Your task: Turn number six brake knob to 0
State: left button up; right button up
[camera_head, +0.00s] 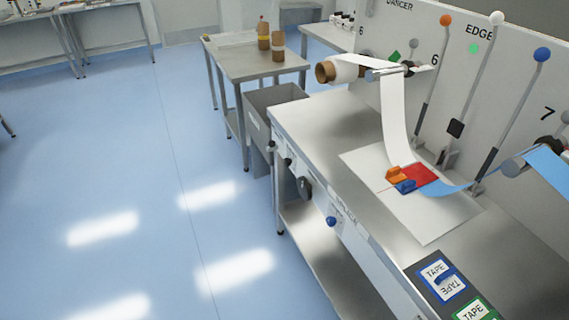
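A wall panel (420,25) at the upper right carries the number 6 twice and a 7. The spindle marked by the 6s holds a white roll with a brown core (326,72), and its white web runs down to the bench. On the bench's front face are a dark round knob (305,188) and a blue knob (331,221). Smaller dark fittings sit farther along that face. I cannot read any dial or tell which knob is the number six brake knob. Neither of my grippers is in view.
The steel bench (312,120) bears a white plate (440,220) with orange, red and blue pieces, and tape labels (441,279). Levers with orange, white and blue balls stand at the panel. A side table (240,62) holds two brown bottles. Blue floor at left is clear.

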aim_at(287, 162)
jog(key=i+j+z, duration=0.1)
jog(key=i+j, duration=0.15)
jog(key=i+j+z, duration=0.15)
jog(key=j, duration=0.25)
jog(key=i+j+z, duration=0.1)
jog(key=i+j, duration=0.15)
jog(key=j, duration=0.15)
jog(key=i+j+z, duration=0.1)
jog(key=j, duration=0.25)
jog(key=i+j+z, duration=0.15)
jog(key=j, duration=0.25)
jog(key=i, duration=0.1)
